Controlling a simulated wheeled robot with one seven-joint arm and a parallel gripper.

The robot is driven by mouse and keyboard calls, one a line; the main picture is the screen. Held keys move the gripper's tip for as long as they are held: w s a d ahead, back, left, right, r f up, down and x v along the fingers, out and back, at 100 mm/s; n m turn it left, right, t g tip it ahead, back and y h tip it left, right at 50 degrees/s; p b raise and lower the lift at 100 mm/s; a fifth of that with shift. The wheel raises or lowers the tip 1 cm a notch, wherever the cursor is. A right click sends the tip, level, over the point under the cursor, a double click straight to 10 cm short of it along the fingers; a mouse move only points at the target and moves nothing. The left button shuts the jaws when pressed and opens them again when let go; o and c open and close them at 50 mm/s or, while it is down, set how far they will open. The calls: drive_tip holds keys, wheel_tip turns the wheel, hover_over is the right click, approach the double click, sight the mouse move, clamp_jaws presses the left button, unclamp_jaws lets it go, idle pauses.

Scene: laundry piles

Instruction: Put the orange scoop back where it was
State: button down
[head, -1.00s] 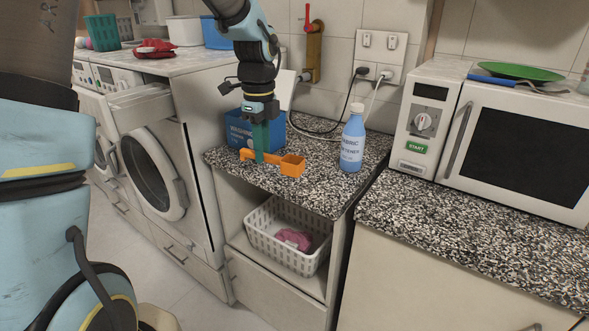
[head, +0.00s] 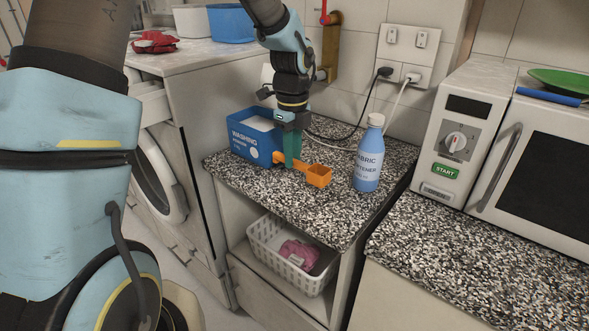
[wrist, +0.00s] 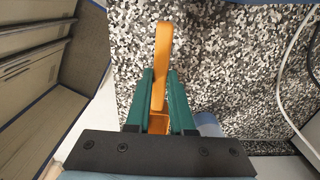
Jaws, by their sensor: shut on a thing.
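The orange scoop (head: 318,176) is at the speckled counter (head: 300,205), in front of the blue washing powder box (head: 250,138). My gripper (head: 291,162) points down and is shut on the scoop's handle, with the cup to the right of the fingers. In the wrist view the orange handle (wrist: 161,70) runs between the green fingers (wrist: 160,100), and the cup is mostly hidden by the gripper mount. Whether the scoop touches the counter or hangs just above it, I cannot tell. The box is open at the top, with pale contents showing.
A blue softener bottle (head: 368,155) stands upright right of the scoop. Cables hang from the wall socket behind. A white basket (head: 262,245) with pink cloth sits on the shelf below. A microwave (head: 470,135) is at right, a washing machine (head: 155,165) at left. The counter's front is clear.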

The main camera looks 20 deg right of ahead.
drive_tip(key=shift+f+p, duration=0.35)
drive_tip(key=shift+f, duration=1.85)
drive_tip(key=shift+f, duration=0.15)
drive_tip(key=c, duration=0.8)
unclamp_jaws()
